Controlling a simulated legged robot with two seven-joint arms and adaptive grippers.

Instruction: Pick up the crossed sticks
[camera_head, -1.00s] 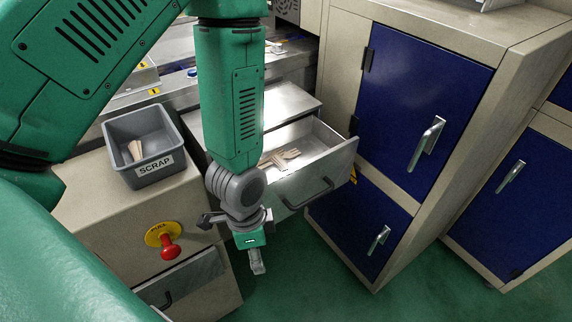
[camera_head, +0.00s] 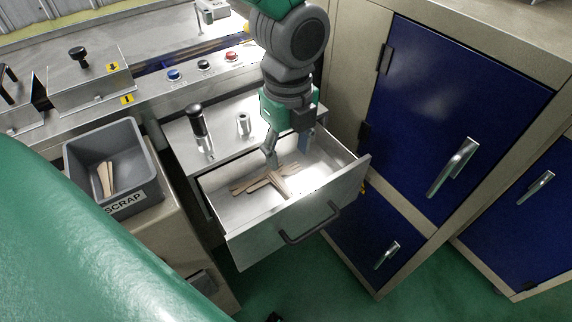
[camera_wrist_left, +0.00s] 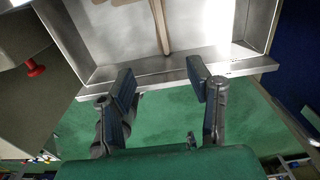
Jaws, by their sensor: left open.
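The crossed sticks (camera_head: 277,183) are flat, pale wooden sticks lying across each other in the open metal drawer (camera_head: 236,233). In the left wrist view one stick (camera_wrist_left: 160,22) points down the picture toward the drawer's wall, and others show at the top edge. My left gripper (camera_head: 288,150) is over the drawer, just behind and above the sticks, pointing down. In the left wrist view my left gripper (camera_wrist_left: 160,84) is open and empty, its fingers apart, with the drawer's wall and green floor beyond. My right gripper is out of view.
A grey SCRAP bin (camera_head: 146,160) holding a few sticks stands at the left. A black-topped post (camera_head: 198,122) and a small metal cylinder (camera_head: 243,123) stand behind the drawer. A blue cabinet door (camera_head: 450,110) with a handle is close at the right.

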